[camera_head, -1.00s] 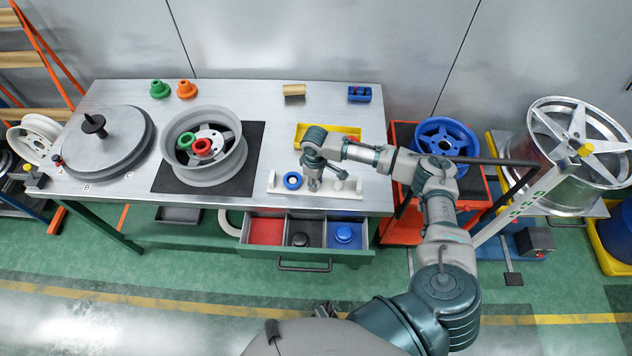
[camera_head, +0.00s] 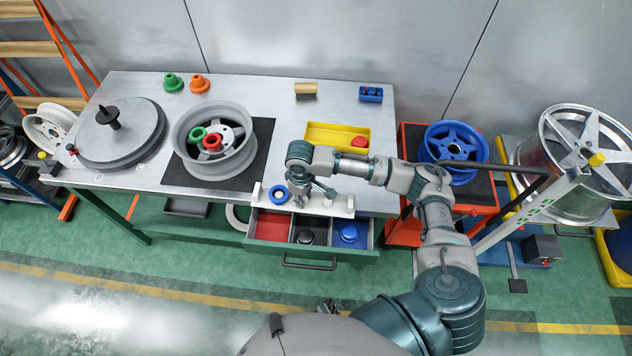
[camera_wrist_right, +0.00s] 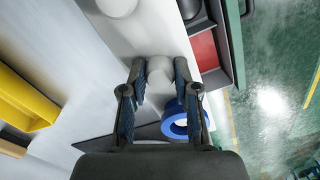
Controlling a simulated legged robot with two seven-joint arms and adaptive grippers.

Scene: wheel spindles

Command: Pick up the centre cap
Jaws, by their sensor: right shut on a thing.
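My right gripper (camera_head: 303,200) is down at the white rack (camera_head: 262,200) on the table's front edge, just right of the blue ring (camera_head: 279,194). In the right wrist view my right gripper (camera_wrist_right: 160,68) is closed about a pale round piece (camera_wrist_right: 160,75), with one finger on each side. I cannot tell whether this piece is the centre cap or a peg of the rack. The blue ring (camera_wrist_right: 175,122) also shows there, beside the right finger. My left gripper is not clearly seen.
The open drawer below has a red compartment (camera_head: 270,228), a black cap (camera_head: 305,236) and a blue cap (camera_head: 349,233). A yellow tray (camera_head: 322,136) with a red piece (camera_head: 359,142) lies behind. A grey wheel (camera_head: 213,170) is to the left.

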